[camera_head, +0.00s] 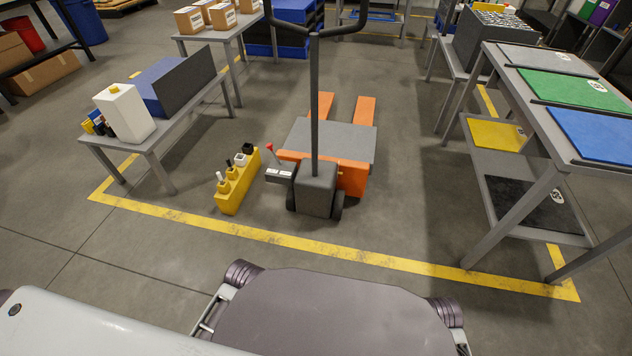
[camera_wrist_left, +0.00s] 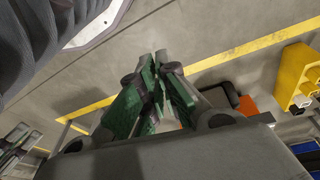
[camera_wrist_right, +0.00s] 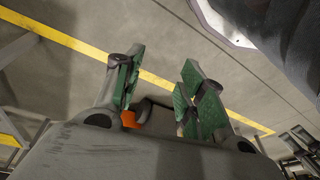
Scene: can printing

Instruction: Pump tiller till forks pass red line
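The pallet truck stands in the middle of the head view, with its orange forks (camera_head: 362,110) pointing away from me. Its dark tiller (camera_head: 314,95) rises upright from the grey pump body (camera_head: 316,188), and the handle loop runs to the top edge. A grey plate (camera_head: 330,139) lies across the fork roots. A lever with a red knob (camera_head: 269,148) is beside the body. I cannot make out a red line. My left gripper (camera_wrist_left: 160,65) has its green-padded fingers together, with nothing seen between them. My right gripper (camera_wrist_right: 162,70) is open and empty. Neither gripper shows in the head view.
A yellow holder (camera_head: 237,181) with bottles stands on the floor left of the truck. Tables (camera_head: 160,140) flank the left and a rack with coloured boards (camera_head: 575,80) the right. Yellow floor tape (camera_head: 300,243) crosses in front of me. Floor between truck and rack is clear.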

